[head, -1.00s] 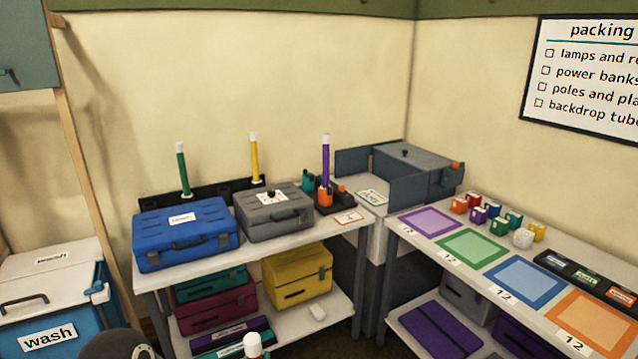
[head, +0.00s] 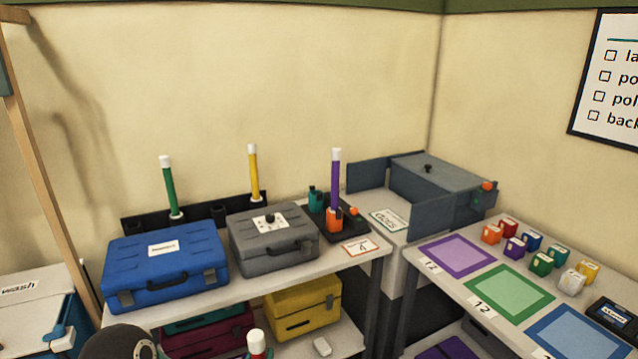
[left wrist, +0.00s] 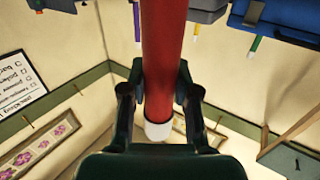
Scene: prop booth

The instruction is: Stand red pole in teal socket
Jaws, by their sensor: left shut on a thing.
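The red pole (left wrist: 163,50) with a white end cap is held between the fingers of my left gripper (left wrist: 160,95), which is shut on it. In the head view only the pole's white top (head: 256,341) and a bit of red show at the bottom edge, well in front of the table. The teal socket (head: 316,198) stands on a dark base at the table's back right, left of the orange socket (head: 333,219). It looks empty. The pole is apart from it. My right gripper is not in view.
The purple pole (head: 336,172) stands in the orange socket. A blue case (head: 166,262) and a grey case (head: 273,240) occupy the table front, with green (head: 168,187) and yellow (head: 253,172) poles behind. A grey box (head: 436,179) stands right of the sockets.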

